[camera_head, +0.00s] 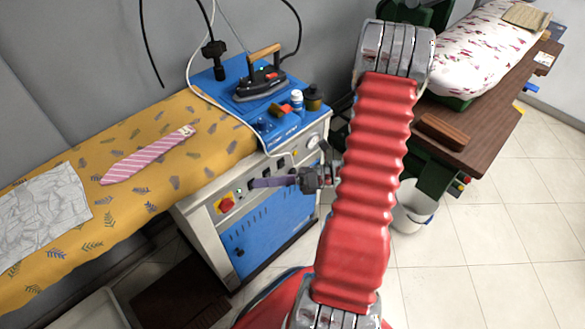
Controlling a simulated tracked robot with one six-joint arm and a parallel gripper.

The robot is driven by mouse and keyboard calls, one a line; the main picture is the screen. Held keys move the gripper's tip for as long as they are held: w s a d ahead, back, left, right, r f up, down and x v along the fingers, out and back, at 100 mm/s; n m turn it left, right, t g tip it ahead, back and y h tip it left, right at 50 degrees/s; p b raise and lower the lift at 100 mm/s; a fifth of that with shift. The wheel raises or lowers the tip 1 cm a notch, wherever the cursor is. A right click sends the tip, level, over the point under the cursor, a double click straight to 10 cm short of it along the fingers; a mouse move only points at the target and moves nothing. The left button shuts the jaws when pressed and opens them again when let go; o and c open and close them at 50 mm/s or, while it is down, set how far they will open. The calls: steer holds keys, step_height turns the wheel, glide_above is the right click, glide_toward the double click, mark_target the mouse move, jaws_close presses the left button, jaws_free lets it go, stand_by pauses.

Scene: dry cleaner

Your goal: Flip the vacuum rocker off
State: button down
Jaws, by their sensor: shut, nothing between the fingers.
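The ironing unit's pale front panel (203,222) carries a red and yellow switch (226,205). Just right of it is a small dark rocker with a greenish spot (239,192). Labels are too small to read, so I cannot tell whether this is the vacuum rocker or which way it is tipped. My gripper (252,183) is shut and empty, its fingers pointing left across the panel, with the tips close to the small rocker. I cannot tell whether they touch. The fingers and wrist hide part of the panel to the right.
An iron (262,83) stands on the blue top, near bottles (297,101). A yellow patterned board (200,150) with a pink striped tie (150,154) extends left. A dark wooden table (490,105) and white bucket (412,218) stand right.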

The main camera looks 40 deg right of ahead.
mark_target(283, 163)
steer(key=s+d+f+m+t+h, duration=0.3)
steer(key=d+f+m+h, duration=0.3)
steer(key=m, duration=0.3)
steer(key=s+d+f+m+t+h, duration=0.4)
steer(key=d+f+m+t+h, duration=0.1)
steer(key=d+f+m, duration=0.3)
steer(key=shift+d+f+m+t+h, duration=0.45)
steer(key=shift+d+m, duration=0.3)
steer(key=shift+m, duration=0.25)
steer(key=shift+w+a+r, duration=0.1)
steer(key=shift+w+r, duration=0.2)
steer(key=shift+w, duration=2)
steer(key=shift+w+a+r, duration=0.1)
steer(key=shift+w+r, duration=0.2)
steer(key=shift+w, duration=1.95)
steer(key=shift+w+a+r, duration=0.1)
steer(key=shift+w+r, duration=0.2)
steer(key=shift+w, duration=2)
steer(key=shift+d, duration=0.2)
